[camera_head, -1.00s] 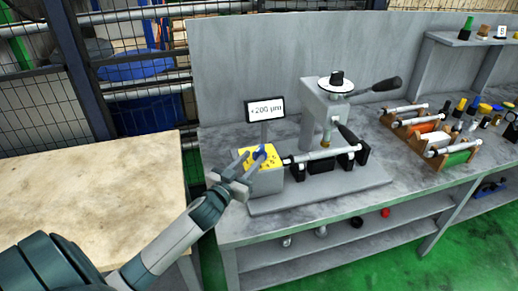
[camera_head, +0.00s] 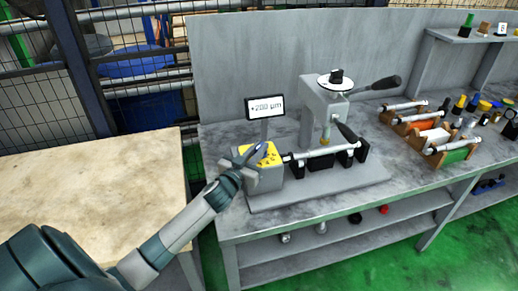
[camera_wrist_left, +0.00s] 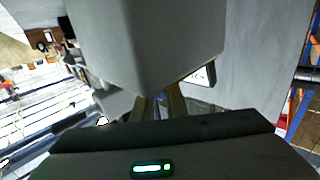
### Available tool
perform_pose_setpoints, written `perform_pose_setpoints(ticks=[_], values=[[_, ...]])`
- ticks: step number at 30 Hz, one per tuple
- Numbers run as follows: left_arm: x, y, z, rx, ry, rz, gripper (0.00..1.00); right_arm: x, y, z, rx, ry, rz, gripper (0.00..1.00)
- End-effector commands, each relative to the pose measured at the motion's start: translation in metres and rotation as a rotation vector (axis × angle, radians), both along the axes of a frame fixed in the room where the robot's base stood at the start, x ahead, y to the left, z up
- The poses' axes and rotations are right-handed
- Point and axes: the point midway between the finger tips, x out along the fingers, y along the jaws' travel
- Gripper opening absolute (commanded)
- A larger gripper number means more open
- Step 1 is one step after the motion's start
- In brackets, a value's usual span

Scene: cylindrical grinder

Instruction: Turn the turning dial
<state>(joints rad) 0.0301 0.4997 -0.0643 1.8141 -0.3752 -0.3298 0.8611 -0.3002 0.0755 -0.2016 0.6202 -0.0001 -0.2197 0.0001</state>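A grey grinder stands on the bench. At its left end is a grey box with a yellow dial face (camera_head: 268,158) bearing dark marks and a small blue pointer-like knob (camera_head: 262,147). My left gripper (camera_head: 251,166) is at the left side of this box, next to the dial, and hides part of it. Whether its fingers touch the knob or are closed on it cannot be told. My right gripper is not in view.
A display (camera_head: 265,108) reading about 200 µm stands behind the dial. Racks with rods (camera_head: 447,150) stand at right. A bare table (camera_head: 95,195) is at left.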

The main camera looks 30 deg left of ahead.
Motion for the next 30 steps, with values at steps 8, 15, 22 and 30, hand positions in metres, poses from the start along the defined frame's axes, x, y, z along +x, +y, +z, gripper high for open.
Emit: perform_pose_setpoints(ticks=[8, 15, 22, 30], values=[[0.000, -0.001, 0.000, -0.002, 0.000, 0.007, 0.00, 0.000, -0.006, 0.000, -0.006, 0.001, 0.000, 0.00], [0.000, -0.001, -0.001, -0.005, 0.000, 0.056, 0.00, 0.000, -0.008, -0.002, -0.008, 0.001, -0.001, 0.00], [0.000, -0.003, -0.002, -0.008, -0.002, 0.151, 0.00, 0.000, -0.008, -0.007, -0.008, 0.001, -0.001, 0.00], [0.001, -0.003, -0.004, -0.009, -0.002, 0.300, 0.00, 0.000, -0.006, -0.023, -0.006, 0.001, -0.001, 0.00]])
